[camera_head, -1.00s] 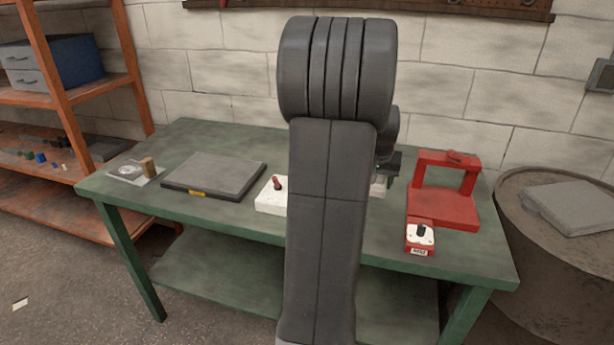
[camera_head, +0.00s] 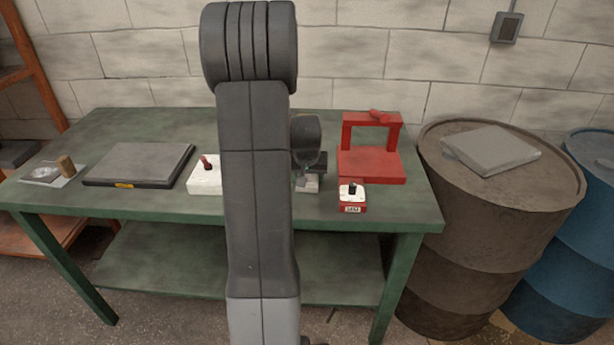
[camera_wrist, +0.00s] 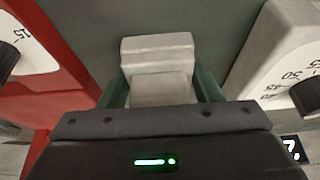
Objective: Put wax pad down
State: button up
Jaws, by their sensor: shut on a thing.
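The wax pad seems to be the pale grey block (camera_wrist: 160,90) in the wrist view, between the fingers of my gripper (camera_wrist: 160,98). It has a stepped shape there; I cannot tell if the rear step is a separate piece. In the head view a small pale part of it (camera_head: 306,184) shows below my gripper (camera_head: 308,172). My gripper is shut on it, low over the green bench (camera_head: 150,212), between the white dial box and the red stand. My arm hides part of this area. I cannot tell whether the pad touches the bench.
A white dial box (camera_head: 203,177) stands left of my arm. A red stand (camera_head: 372,165) and a small red dial box (camera_head: 352,200) are close on the right. A dark flat plate (camera_head: 140,163) lies farther left. Barrels (camera_head: 495,215) stand right of the bench.

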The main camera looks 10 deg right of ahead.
jog(key=shift+f, duration=0.1)
jog(key=o, duration=1)
jog(key=shift+r, duration=0.3)
jog(key=v, duration=1.1)
jog(key=shift+s+r, duration=0.25)
jog(key=shift+a, duration=0.1)
